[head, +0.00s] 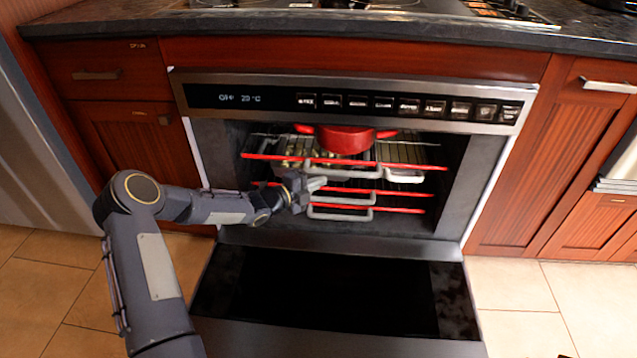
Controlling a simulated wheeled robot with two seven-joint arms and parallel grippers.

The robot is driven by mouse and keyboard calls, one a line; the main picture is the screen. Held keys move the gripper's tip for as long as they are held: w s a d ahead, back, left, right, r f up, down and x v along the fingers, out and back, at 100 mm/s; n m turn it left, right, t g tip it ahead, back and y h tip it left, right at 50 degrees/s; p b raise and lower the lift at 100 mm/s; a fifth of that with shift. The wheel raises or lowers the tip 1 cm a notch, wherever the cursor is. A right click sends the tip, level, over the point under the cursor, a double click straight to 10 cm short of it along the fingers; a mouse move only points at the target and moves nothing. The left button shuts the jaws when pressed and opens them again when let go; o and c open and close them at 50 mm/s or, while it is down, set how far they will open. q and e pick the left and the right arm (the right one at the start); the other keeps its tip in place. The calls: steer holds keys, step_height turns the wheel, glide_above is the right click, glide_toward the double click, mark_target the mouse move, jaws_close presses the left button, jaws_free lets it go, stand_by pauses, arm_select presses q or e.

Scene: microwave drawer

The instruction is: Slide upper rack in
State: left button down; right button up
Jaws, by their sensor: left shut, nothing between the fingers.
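The upper rack (275,157) is a wire rack with a red front bar, inside the open oven (215,150). A red pot (345,139) stands on it, and a grey loop handle (345,174) hangs at its front. My left gripper (318,184) is shut and empty, just below the upper rack's front bar and close to the grey handles. I cannot tell if it touches one. The gripper hides part of the lower racks' left side. My right gripper is out of view.
Lower racks with red bars (410,210) sit beneath. The oven door (330,290) lies folded down in front. The control panel (350,101) is above the opening. Wooden cabinets (525,160) flank the oven. Tiled floor is free at both sides of the door.

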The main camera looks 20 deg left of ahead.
mark_target(318, 171)
arm_select(q)
steer(key=shift+w+a+f, duration=0.1)
steer(key=shift+w+a, duration=0.05)
steer(key=shift+w, duration=0.45)
steer(key=shift+w+a+f, duration=0.1)
steer(key=shift+w, duration=0.45)
steer(key=w, duration=0.1)
steer(key=w+b, duration=0.1)
steer(key=w, duration=0.1)
steer(key=shift+w+a+f, duration=0.1)
steer(key=shift+w+a, duration=0.25)
steer(key=shift+w, duration=0.05)
steer(key=shift+w+a, duration=0.1)
steer(key=shift+w, duration=0.2)
steer(key=shift+a+r, duration=0.15)
steer(key=shift+r, duration=0.15)
